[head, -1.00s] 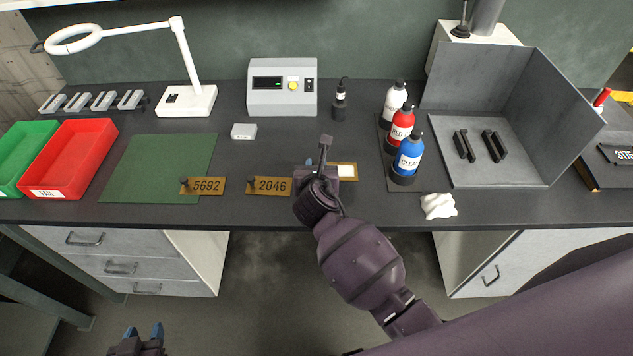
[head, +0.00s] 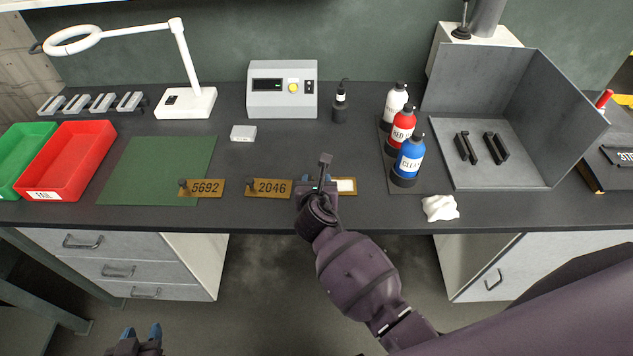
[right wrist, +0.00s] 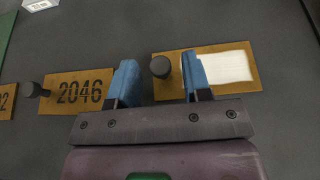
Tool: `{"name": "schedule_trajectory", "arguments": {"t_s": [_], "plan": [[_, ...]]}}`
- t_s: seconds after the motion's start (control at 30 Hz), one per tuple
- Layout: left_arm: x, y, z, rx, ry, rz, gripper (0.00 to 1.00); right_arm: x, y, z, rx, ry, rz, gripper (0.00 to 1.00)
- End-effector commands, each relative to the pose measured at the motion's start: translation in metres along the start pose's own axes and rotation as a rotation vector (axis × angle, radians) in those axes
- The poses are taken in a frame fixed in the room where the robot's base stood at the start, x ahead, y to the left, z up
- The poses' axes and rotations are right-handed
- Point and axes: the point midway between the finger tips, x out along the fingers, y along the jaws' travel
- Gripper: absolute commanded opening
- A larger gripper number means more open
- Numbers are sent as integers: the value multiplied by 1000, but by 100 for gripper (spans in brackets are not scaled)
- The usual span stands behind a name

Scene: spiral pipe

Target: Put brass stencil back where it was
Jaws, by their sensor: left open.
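Three brass stencils with dark knobs form a row near the bench's front edge: 5692 (head: 206,188), 2046 (head: 272,188), and one with a white patch (head: 346,186). In the right wrist view the white-patched stencil (right wrist: 213,68) appears to lie flat, with a gap between it and stencil 2046 (right wrist: 78,92). My right gripper (head: 319,183) is over its left part, which is hidden in the head view. The blue fingers (right wrist: 160,82) are apart, with the knob between them and no visible contact. My left gripper (head: 142,331) is open and empty, low in front of the bench.
Red (head: 70,160) and green (head: 22,150) bins stand left. Several bottles, including a blue one (head: 409,158), and a crumpled white cloth (head: 440,207) are right of my right gripper.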

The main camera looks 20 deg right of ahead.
Motion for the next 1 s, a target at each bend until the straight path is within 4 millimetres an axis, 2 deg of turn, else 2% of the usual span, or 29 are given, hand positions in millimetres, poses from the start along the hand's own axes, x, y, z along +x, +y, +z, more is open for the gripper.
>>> {"name": "schedule_trajectory", "arguments": {"t_s": [0.3,0.43,0.8,1.0], "plan": [[-2,0,3,0,-6,-1,43,-1,0,1,0,0,0,48],[-4,-1,5,-1,-13,-2,43,-11,0,1,-1,0,1,48],[-8,-2,1,-1,-16,-2,43,-78,-1,1,0,1,-1,48],[-9,-2,0,-1,-17,-2,43,-107,-1,1,-1,0,-1,48]]}}
